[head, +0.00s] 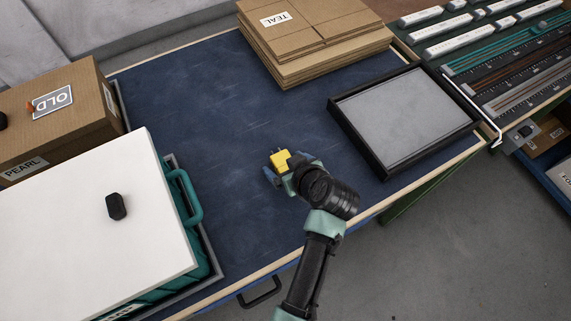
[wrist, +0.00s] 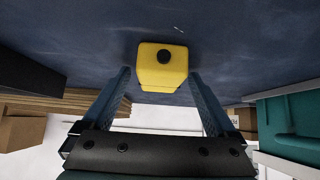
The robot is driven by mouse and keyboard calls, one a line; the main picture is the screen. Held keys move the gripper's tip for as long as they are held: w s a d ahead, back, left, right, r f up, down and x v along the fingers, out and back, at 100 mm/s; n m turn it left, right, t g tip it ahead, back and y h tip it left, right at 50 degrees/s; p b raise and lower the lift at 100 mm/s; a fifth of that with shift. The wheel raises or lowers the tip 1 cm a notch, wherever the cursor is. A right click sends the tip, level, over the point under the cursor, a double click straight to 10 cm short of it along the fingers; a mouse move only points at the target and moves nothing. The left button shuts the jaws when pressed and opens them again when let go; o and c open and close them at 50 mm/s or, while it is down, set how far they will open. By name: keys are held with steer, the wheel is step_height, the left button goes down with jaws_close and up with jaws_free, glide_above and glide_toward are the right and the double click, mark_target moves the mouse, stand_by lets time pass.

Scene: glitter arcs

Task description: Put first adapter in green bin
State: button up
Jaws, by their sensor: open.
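A yellow adapter (head: 279,160) with a dark round spot on it sits on the blue table mat, near its middle. In the wrist view the adapter (wrist: 162,72) lies between and just beyond the two blue fingers. My gripper (head: 280,169) is open around its near side, with a visible gap on both sides. A teal-green bin (head: 187,197) with a handle stands at the left; it also shows at the right of the wrist view (wrist: 286,118). A white panel (head: 90,225) covers its top, so its inside is hidden.
A black object (head: 116,206) rests on the white panel. A cardboard box (head: 60,115) stands behind it. Stacked flat cardboard (head: 310,70) lies at the back, and a black-rimmed grey tray (head: 376,140) at the right. The blue mat (head: 180,100) is clear between them.

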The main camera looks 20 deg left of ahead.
jaws_close()
stand_by(0.3)
steer(key=shift+r, duration=0.1)
